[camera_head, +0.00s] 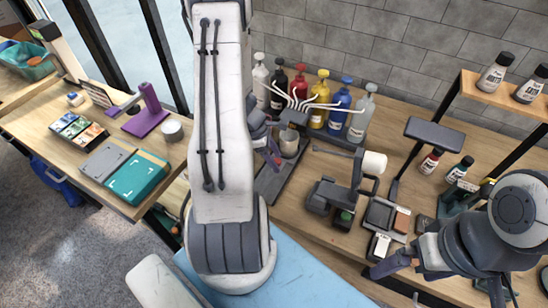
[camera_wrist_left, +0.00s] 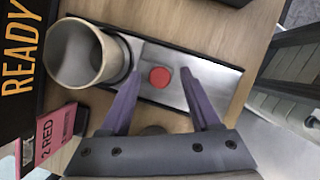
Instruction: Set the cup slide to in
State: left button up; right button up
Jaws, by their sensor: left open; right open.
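The dispenser's cup (camera_head: 289,145) stands at the back end of a dark base (camera_head: 272,184), below the white tubes. In the left wrist view the cup (camera_wrist_left: 80,53) is left of a red round button (camera_wrist_left: 159,77) on a silver plate (camera_wrist_left: 205,88). I cannot tell the slide's position. My left gripper (camera_head: 272,155) is beside the cup and partly hidden by my arm. In the left wrist view its purple fingers (camera_wrist_left: 160,75) are open and empty, either side of the button. My right gripper (camera_head: 440,278) is open and empty at lower right.
Several pump bottles (camera_head: 318,100) stand behind the cup. A pink "2 RED" card (camera_wrist_left: 55,137) and a "READY" sign (camera_wrist_left: 18,47) are close on the left in the left wrist view.

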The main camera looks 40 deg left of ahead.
pick_arm(q)
grip_shut()
jog(key=shift+w+a+r, duration=0.1)
dwell(1.3)
